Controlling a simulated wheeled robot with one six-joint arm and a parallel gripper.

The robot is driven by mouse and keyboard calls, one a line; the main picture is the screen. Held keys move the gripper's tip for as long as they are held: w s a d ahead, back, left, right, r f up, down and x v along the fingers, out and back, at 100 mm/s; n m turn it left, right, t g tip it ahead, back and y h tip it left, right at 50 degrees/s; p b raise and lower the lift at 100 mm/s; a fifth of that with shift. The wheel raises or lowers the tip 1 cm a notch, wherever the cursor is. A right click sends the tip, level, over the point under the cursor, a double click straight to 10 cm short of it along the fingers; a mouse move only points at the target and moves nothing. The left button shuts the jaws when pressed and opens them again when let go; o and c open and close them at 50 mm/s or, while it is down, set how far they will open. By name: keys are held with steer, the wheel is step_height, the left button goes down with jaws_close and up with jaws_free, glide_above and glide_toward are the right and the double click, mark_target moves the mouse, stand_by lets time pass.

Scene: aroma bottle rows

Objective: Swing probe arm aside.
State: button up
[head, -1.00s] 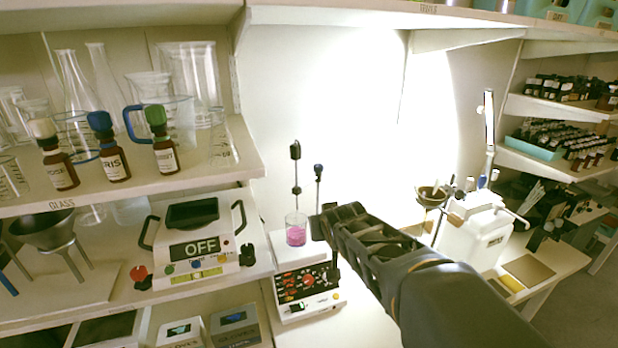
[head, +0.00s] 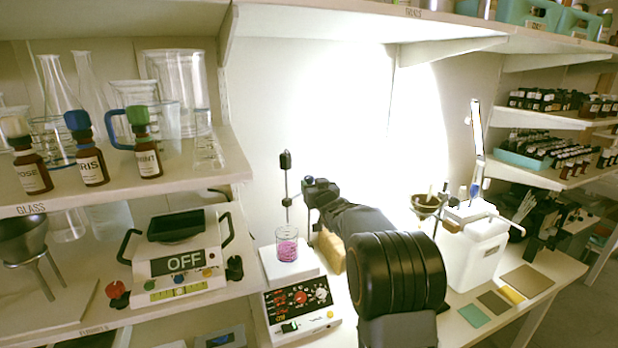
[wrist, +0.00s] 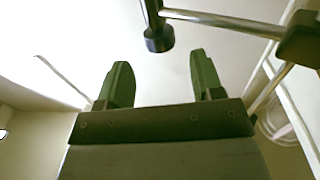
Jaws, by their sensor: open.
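A stirrer hotplate (head: 300,297) with knobs stands on the bench, with a beaker of pink liquid (head: 287,245) on its white top. My gripper (wrist: 160,60) is open and empty. In the head view it is just right of the rod, by a small blue-topped piece (head: 309,180), and its fingers are hard to make out there. In the wrist view a dark knob (wrist: 159,40) hangs just beyond the fingertips, between them. A metal bar joins it to a dark clamp (wrist: 300,40); contact does not show.
At left, shelves hold glassware, several brown bottles (head: 145,155) and a scale reading OFF (head: 180,262). At right are a white container (head: 474,250), a bowl (head: 426,204) and flat coloured pads (head: 475,315). My arm hides part of the bench.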

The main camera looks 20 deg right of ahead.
mark_target(311, 180)
steer(key=shift+w+d+p, duration=0.15)
steer(key=shift+w+p, duration=0.15)
steer(key=shift+w, duration=1.25)
steer(key=shift+w+d+p, duration=0.1)
steer(key=shift+w+p, duration=0.2)
steer(key=shift+w, duration=1.2)
steer(key=shift+c, duration=0.2)
jaws_close()
